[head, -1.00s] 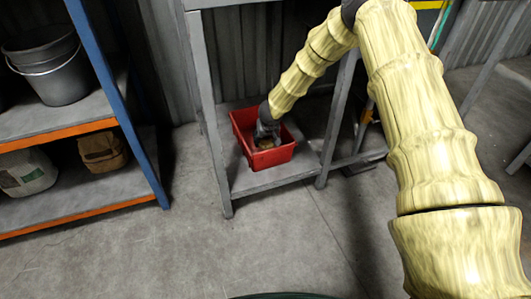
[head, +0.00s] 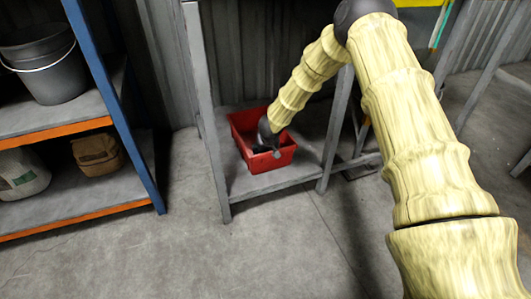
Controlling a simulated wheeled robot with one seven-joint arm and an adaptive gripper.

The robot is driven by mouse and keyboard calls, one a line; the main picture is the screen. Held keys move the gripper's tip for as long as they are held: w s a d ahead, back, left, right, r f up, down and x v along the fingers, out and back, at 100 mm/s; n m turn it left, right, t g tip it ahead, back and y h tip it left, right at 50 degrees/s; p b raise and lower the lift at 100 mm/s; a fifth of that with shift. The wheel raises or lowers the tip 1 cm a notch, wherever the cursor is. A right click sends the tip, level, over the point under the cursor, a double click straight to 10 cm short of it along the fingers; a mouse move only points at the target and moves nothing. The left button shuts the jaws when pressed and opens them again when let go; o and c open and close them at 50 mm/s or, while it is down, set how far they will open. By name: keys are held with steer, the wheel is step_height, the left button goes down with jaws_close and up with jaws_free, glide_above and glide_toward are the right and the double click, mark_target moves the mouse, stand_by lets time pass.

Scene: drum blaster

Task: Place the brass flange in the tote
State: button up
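The red tote (head: 268,164) sits on the low shelf of the grey metal frame, in the middle of the head view. My gripper (head: 269,151) reaches down into the tote from the upper right, its lower end at or below the rim. It is small and dark here, and I cannot tell whether its fingers are open or shut. I cannot make out the brass flange; the gripper and the tote's walls hide much of the inside.
The grey shelf (head: 242,187) has bare room around the tote; grey posts (head: 205,110) stand beside it. On the left, a blue and orange rack holds a bucket (head: 45,65), a brown bag (head: 97,155) and a pale sack (head: 22,172). The floor (head: 270,245) in front is clear.

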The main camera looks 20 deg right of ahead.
steer(key=o, duration=1.3)
steer(key=shift+f, duration=0.1)
steer(key=shift+r, duration=0.3)
steer(key=p+v, duration=0.6)
steer(key=v, duration=0.5)
steer(key=shift+s+r, duration=0.2)
steer(key=shift+r, duration=0.1)
